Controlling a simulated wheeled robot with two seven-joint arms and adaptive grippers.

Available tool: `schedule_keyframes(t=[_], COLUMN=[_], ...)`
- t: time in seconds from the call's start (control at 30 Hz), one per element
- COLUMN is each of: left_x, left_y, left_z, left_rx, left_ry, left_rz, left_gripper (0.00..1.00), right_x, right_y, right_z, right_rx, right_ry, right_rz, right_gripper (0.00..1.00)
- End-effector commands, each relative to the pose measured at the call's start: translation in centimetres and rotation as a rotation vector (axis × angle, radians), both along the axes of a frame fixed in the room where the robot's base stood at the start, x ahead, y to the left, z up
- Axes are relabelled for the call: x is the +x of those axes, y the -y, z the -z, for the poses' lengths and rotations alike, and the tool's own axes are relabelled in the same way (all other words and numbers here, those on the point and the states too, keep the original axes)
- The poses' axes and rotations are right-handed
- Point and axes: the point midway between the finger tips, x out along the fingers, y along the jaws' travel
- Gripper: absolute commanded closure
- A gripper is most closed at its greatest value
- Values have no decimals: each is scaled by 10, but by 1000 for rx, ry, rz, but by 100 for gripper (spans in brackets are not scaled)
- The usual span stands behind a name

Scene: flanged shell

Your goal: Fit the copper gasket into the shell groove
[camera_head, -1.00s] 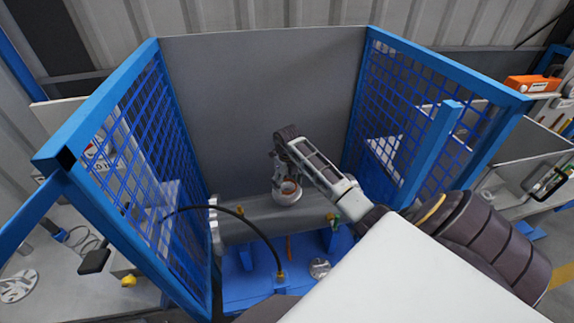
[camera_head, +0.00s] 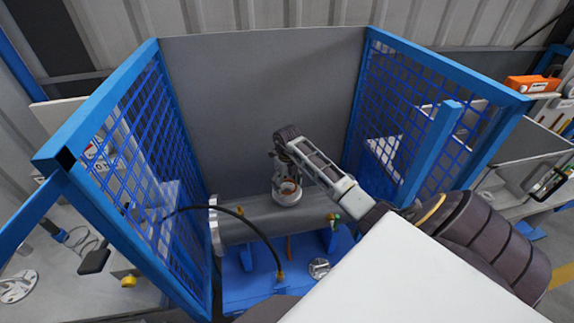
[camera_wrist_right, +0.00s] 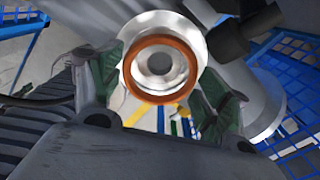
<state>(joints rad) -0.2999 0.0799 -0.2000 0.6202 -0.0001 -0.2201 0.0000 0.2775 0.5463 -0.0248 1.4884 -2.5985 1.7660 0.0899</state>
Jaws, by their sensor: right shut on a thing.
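The shell is a grey horizontal cylinder (camera_head: 262,222) with a short upright neck and a pale round flange (camera_head: 287,199) on top. The copper gasket (camera_wrist_right: 160,98) is an orange-brown ring, seen in the right wrist view in front of the pale flange and roughly centred on its bore. My right gripper (camera_head: 287,181) points down just over the flange and is shut on the gasket. Its fingers show at either side below the ring in the wrist view (camera_wrist_right: 160,95). Whether the gasket touches the groove, I cannot tell. My left gripper is not in view.
Blue mesh guards stand left (camera_head: 160,150) and right (camera_head: 400,110) of the shell, with a grey panel (camera_head: 260,90) behind. A black hose (camera_head: 250,222) arches in front of the shell's left part. The blue base (camera_head: 250,285) lies below.

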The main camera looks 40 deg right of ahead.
Motion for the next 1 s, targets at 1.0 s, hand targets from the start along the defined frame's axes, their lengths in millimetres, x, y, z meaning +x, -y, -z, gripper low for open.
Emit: schedule_keyframes(t=[1.0], left_x=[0], left_y=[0], left_z=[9], left_rx=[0], left_ry=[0], left_rz=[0], left_gripper=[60], right_x=[0], right_y=[0], right_z=[14], right_rx=[-1], right_ry=[1], right_rz=[0], right_gripper=[56])
